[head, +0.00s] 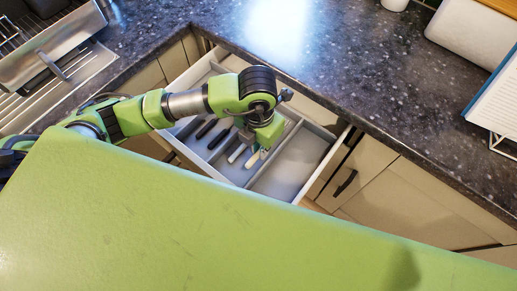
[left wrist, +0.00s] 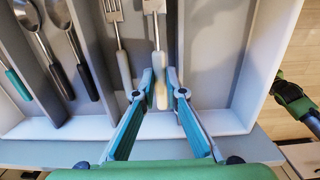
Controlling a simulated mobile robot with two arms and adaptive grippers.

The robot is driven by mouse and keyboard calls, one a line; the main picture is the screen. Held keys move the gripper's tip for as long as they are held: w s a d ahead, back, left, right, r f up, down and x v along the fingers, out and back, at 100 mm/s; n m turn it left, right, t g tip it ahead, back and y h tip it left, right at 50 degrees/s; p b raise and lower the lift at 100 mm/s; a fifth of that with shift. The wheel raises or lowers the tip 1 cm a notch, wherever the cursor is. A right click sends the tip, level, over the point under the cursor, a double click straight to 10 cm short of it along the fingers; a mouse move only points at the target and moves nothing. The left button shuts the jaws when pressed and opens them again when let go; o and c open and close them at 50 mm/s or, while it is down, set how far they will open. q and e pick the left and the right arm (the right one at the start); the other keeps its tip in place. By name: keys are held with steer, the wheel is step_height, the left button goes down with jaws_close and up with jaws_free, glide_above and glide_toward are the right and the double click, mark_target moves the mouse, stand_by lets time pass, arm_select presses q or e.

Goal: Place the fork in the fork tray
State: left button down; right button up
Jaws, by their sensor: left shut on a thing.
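A fork (left wrist: 155,38) with a pale handle is held by my left gripper (left wrist: 161,82), whose fingers close near the handle's end. In the head view my left gripper (head: 259,149) is down at the open drawer. The held fork is over or in the fork tray (left wrist: 91,45), a compartment of the drawer insert, close to its right divider. I cannot tell whether it touches the floor. A second fork (left wrist: 122,60) lies to its left in the same compartment, roughly parallel.
The drawer (head: 314,131) stands open below the dark counter (head: 330,55). Spoons (left wrist: 48,52) lie in compartments to the left. The wide compartment (left wrist: 213,65) on the right is empty. A dish rack (head: 50,60) stands at the upper left of the head view.

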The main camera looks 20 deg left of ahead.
arm_select(q)
steer(key=shift+w+a+f, duration=0.1)
steer(key=shift+w+f, duration=0.1)
steer(key=shift+f, duration=0.05)
steer(key=f, duration=0.1)
steer(key=f+p, duration=0.1)
steer(key=f, duration=0.1)
steer(key=shift+w+a+f, duration=0.1)
steer(key=shift+w+a, duration=0.05)
steer(key=shift+a, duration=0.05)
steer(key=shift+f, duration=0.2)
steer(key=shift+f, duration=0.1)
steer(key=shift+f, duration=0.15)
steer(key=c, duration=2.4)
jaws_free()
steer(key=shift+o, duration=0.2)
